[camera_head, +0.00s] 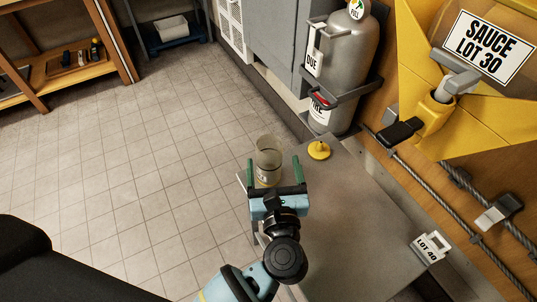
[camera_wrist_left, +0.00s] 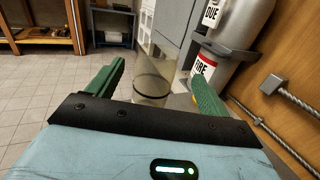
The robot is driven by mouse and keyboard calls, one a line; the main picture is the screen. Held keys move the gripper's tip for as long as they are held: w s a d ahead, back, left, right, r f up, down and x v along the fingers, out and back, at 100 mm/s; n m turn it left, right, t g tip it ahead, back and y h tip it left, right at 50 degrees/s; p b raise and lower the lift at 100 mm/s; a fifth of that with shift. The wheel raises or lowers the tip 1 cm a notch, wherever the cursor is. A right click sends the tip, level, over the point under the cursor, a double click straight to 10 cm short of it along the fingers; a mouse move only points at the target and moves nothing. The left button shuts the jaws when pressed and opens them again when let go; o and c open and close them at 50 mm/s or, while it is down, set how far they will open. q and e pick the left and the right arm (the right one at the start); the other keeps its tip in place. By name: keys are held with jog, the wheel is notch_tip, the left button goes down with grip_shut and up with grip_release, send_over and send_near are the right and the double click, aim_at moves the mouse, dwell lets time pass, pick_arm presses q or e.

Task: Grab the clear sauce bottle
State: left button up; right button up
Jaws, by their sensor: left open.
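The clear sauce bottle (camera_head: 268,160) stands upright near the far left corner of the grey metal table. It is see-through with a pale label low on its side. My left gripper (camera_head: 277,170) is open, with its two green fingers on either side of the bottle in the head view. In the left wrist view the bottle (camera_wrist_left: 153,88) shows between the fingers of the gripper (camera_wrist_left: 158,85), toward the far side. I cannot tell whether the fingers touch it. The bottle's lower part is partly hidden by the gripper. My right gripper is not in view.
A yellow cap-like piece (camera_head: 319,150) lies on the grey table (camera_head: 345,215), right of the bottle. A grey gas cylinder (camera_head: 345,65) stands behind. A yellow sauce dispenser (camera_head: 430,105) hangs at right. A "LOT 40" tag (camera_head: 430,247) lies at the table's right edge.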

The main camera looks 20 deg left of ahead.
aim_at(268, 139)
pick_arm(q)
jog(key=shift+w, duration=0.15)
jog(key=shift+x, duration=0.75)
jog(key=shift+a+x, duration=0.15)
jog(key=shift+x, duration=1.35)
jog(key=shift+a+x, duration=0.1)
jog(key=shift+x, duration=1.45)
jog(key=shift+f, duration=0.15)
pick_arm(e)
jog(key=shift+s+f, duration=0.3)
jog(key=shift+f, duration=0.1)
pick_arm(q)
jog(key=c, duration=1.3)
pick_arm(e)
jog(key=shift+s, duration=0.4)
